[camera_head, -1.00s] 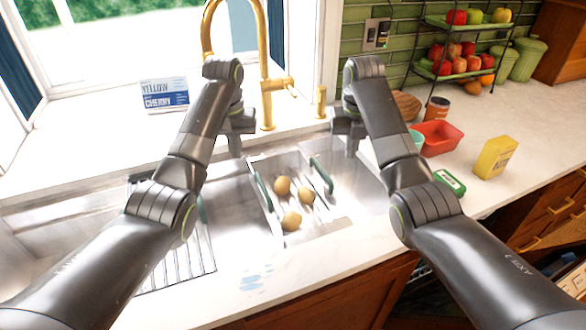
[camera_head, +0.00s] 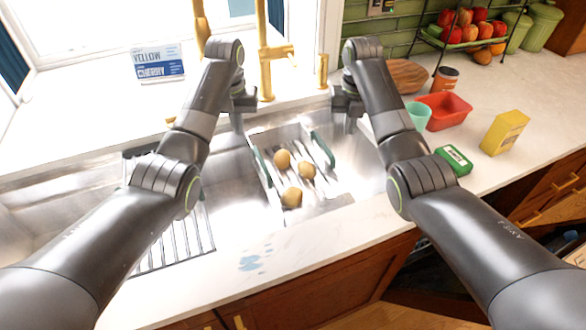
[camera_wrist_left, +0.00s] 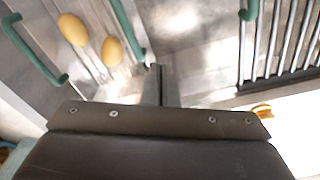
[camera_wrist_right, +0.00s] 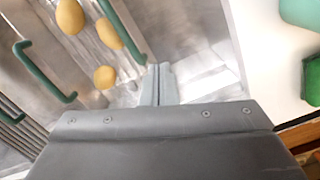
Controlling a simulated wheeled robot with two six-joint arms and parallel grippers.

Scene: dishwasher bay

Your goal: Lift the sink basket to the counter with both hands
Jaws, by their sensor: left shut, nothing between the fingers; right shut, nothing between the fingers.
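The sink basket (camera_head: 318,190) is a metal basket in the sink with a green handle on each side and three yellow-brown potato-like items in it. Its left handle (camera_head: 263,168) and right handle (camera_head: 323,150) both stand clear of the grippers in the head view. My left gripper (camera_head: 238,122) is shut and empty, above the sink left of the basket. My right gripper (camera_head: 349,124) is shut and empty, above the sink just right of the basket. In the left wrist view the closed fingers (camera_wrist_left: 161,85) are beside a green handle. In the right wrist view the closed fingers (camera_wrist_right: 159,83) are also near one.
A drying rack (camera_head: 180,238) lies left of the basket. On the right counter (camera_head: 475,100) are a red bin (camera_head: 443,112), a teal cup (camera_head: 418,116), a green box (camera_head: 454,160) and a yellow box (camera_head: 505,132). A gold faucet (camera_head: 264,60) stands behind the sink.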

